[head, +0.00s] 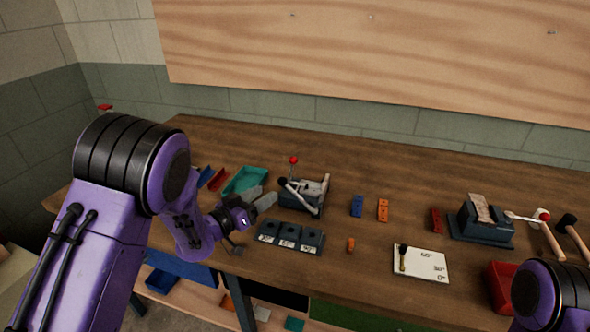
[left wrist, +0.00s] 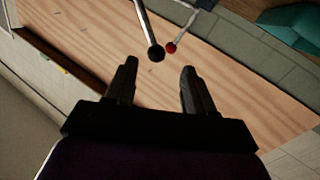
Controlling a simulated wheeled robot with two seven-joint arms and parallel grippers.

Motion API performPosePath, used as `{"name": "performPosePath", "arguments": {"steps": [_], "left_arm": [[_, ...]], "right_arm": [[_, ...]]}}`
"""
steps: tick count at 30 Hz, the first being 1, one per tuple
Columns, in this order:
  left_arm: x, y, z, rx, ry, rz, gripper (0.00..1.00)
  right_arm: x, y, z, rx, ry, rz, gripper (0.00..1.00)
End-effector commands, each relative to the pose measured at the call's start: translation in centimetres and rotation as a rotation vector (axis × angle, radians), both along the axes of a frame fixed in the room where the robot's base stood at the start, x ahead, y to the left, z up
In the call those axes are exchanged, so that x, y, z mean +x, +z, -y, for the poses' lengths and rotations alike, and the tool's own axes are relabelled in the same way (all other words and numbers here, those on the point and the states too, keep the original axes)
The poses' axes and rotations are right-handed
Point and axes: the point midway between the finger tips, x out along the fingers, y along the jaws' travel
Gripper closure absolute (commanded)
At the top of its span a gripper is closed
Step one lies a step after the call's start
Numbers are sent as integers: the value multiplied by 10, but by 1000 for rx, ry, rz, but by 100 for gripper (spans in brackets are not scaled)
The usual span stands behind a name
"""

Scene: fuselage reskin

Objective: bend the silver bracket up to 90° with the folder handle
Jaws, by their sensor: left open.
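The folder (head: 302,196) is a dark bench tool with grey metal parts, standing on the table right of my left gripper. A thin lever with a red ball (head: 293,160) rises from it, and a handle with a black ball (head: 282,182) leans toward my gripper. In the left wrist view the black ball (left wrist: 156,53) and red ball (left wrist: 170,47) show just beyond the fingertips. My left gripper (head: 262,197) is open and empty, its fingers apart from both balls in that view. I cannot clearly pick out the silver bracket. My right gripper is out of view.
A teal tray (head: 244,181) lies behind my left gripper. A dark three-part block (head: 290,237) sits in front of the folder. A white angle card (head: 420,264), blue block (head: 357,206), orange block (head: 383,210) and second bench tool (head: 483,225) stand to the right.

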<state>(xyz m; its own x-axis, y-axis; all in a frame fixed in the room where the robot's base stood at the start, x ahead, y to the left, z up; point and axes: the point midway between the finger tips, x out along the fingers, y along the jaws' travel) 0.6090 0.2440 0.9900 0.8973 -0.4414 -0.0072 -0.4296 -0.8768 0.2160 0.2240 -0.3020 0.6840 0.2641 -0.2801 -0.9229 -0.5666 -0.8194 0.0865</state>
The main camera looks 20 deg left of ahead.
Motion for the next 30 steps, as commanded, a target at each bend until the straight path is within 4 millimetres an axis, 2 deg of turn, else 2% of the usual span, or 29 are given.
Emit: {"name": "performPosePath", "arguments": {"steps": [5,12,15,19,26,27,29,30], "left_arm": [[22,3,16,1,-12,1,46],[71,3,43,0,-15,0,46],[85,2,49,-1,-14,1,46],[94,0,53,-1,-11,0,46],[96,-1,53,-1,-8,-1,46],[96,-1,53,0,-8,0,50],[96,-1,53,0,-8,0,69],[96,-1,52,0,-8,0,82]], "right_arm": [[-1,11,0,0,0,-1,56],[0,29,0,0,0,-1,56],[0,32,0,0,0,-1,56],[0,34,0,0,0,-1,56],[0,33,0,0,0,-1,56],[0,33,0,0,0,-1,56],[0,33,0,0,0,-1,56],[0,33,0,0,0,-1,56]]}}
